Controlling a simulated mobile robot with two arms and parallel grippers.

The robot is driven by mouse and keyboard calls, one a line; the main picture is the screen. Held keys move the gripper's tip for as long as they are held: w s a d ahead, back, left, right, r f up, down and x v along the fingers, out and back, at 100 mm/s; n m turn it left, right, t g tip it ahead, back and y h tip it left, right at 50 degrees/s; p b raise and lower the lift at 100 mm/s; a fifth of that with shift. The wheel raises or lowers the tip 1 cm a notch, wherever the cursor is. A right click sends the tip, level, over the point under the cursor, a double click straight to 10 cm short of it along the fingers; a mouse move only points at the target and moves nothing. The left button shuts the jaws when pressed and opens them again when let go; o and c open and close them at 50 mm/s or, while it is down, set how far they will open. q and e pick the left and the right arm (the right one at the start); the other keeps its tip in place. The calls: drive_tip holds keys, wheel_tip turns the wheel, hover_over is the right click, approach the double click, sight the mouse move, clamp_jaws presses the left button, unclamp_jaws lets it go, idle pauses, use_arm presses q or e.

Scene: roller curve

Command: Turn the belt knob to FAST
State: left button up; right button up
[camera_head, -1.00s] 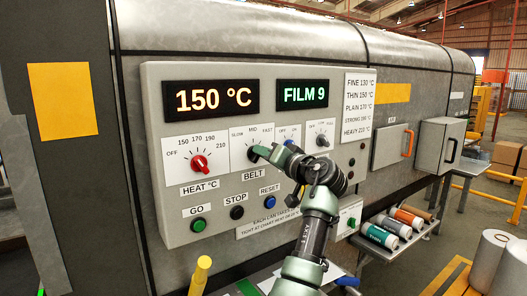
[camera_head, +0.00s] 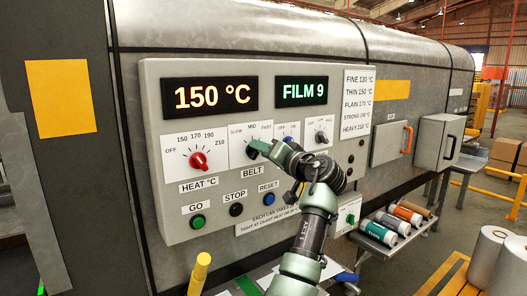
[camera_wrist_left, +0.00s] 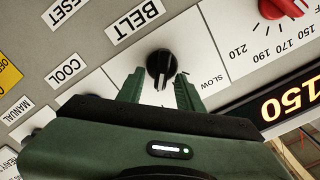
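The belt knob is black and sits above the BELT label. In the left wrist view the belt knob (camera_wrist_left: 160,66) stands between the two green fingers of my left gripper (camera_wrist_left: 160,78), with a gap on each side. SLOW is printed to its right there. Its pale pointer mark points down, toward my gripper body, away from BELT; MID and FAST are hidden in that view. In the head view my left gripper (camera_head: 262,148) is at the BELT dial and partly covers the knob. The SLOW, MID and FAST scale (camera_head: 250,130) shows above it. My right gripper is not in view.
Left of the dial is the red HEAT knob (camera_head: 198,161). GO (camera_head: 197,221), STOP (camera_head: 236,210) and RESET (camera_head: 269,200) buttons sit below. More small knobs (camera_head: 320,138) are close on the right. Displays read 150 °C (camera_head: 210,96) and FILM 9 (camera_head: 302,92).

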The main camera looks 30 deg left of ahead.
use_arm(q)
drive_tip(key=b+v, duration=0.3)
drive_tip(key=v, duration=0.4)
drive_tip(key=shift+d, duration=0.4)
drive_tip(key=shift+s, duration=0.15)
